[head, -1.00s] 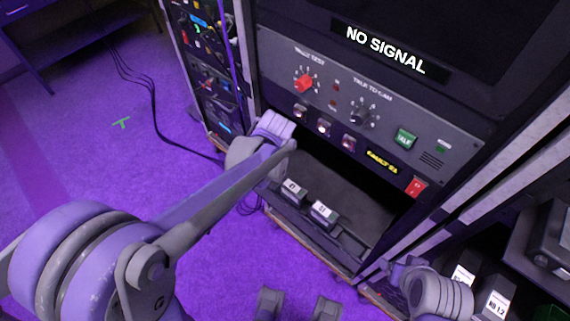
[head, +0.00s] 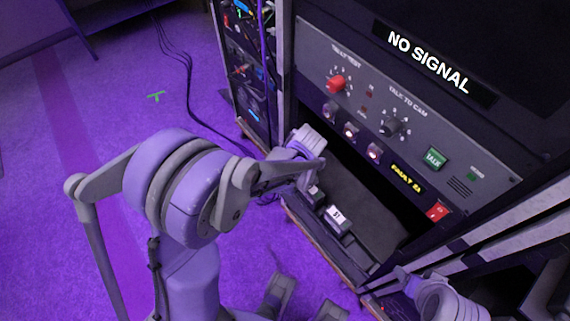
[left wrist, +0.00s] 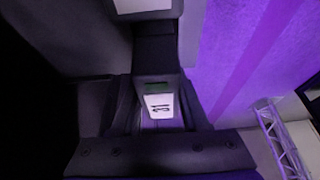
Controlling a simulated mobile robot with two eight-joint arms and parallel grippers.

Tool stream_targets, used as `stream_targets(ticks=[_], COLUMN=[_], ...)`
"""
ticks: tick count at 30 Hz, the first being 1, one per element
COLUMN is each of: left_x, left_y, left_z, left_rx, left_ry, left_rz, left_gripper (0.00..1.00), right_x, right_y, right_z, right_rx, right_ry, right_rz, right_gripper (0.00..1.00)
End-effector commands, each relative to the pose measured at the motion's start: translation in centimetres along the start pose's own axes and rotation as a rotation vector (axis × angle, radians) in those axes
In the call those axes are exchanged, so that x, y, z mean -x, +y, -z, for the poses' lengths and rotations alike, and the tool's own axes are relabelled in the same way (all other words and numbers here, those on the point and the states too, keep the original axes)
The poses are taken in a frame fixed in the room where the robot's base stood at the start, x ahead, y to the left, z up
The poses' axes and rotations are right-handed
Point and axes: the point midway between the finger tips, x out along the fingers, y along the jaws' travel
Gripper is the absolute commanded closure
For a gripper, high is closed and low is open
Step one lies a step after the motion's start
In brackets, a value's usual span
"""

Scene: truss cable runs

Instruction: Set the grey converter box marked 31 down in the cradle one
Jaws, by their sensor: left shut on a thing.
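The grey converter box (left wrist: 160,104) marked 31 shows in the left wrist view with its white label facing the camera. My left gripper (left wrist: 158,88) is shut on it, with dark finger parts at both sides. In the head view my left wrist (head: 300,145) is at the left end of the rack's open lower bay, and my arm hides the fingers and the held box. A labelled box (head: 337,216) sits at the bay's front edge, with another partly hidden behind my wrist. I cannot tell which place is cradle one. My right wrist (head: 440,300) is at the lower right; its fingertips are not distinguishable.
Above the bay is a control panel (head: 465,170) with knobs, lit switches and a green button, under a NO SIGNAL screen (head: 428,62). A side rack with cables stands at left. Pale uprights (head: 490,245) stand at right. The purple floor (head: 90,100) is open at left.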

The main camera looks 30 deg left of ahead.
Motion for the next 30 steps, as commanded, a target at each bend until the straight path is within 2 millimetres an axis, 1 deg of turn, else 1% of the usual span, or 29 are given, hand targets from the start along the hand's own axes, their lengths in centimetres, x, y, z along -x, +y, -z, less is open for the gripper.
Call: stream_targets(ticks=[1,7,11,12,16,17,26,28,30], left_x=[-0.4,-0.3,-0.7,-0.7,-0.6,-0.6,-0.4,0.0,0.9], left_y=[0.0,0.0,0.0,0.0,0.0,0.0,0.0,0.0,0.0], left_z=[-0.1,-0.1,-0.3,-0.3,-0.2,-0.2,-0.2,0.0,-0.1], left_rx=[0.0,0.0,-0.001,0.0,0.0,0.0,0.0,0.0,-0.002], left_ry=[0.0,0.0,0.0,0.0,0.0,0.0,0.0,0.0,0.0], left_rz=[0.0,0.0,0.0,0.0,0.0,0.0,0.0,-0.001,-0.001], left_gripper=[1.0,1.0,1.0,0.52,0.28,0.25,0.25,0.25,0.25], right_x=[-0.1,0.0,-0.4,-0.3,-0.3,-0.3,-0.2,0.1,0.2], right_y=[0.0,0.0,0.0,0.0,0.0,0.0,0.0,0.0,0.0], right_z=[-0.1,0.0,-0.2,-0.2,-0.2,-0.2,-0.1,0.1,0.1], right_rx=[0.0,0.0,0.0,0.0,0.0,0.0,0.0,0.0,0.0], right_ry=[0.0,0.0,-0.001,-0.001,-0.001,-0.001,-0.001,0.0,0.001], right_rz=[0.0,0.0,0.0,0.0,0.0,0.0,0.0,0.0,0.0], right_gripper=[0.25,0.25,0.25,0.25,0.25,0.25,0.25,0.25,0.25])
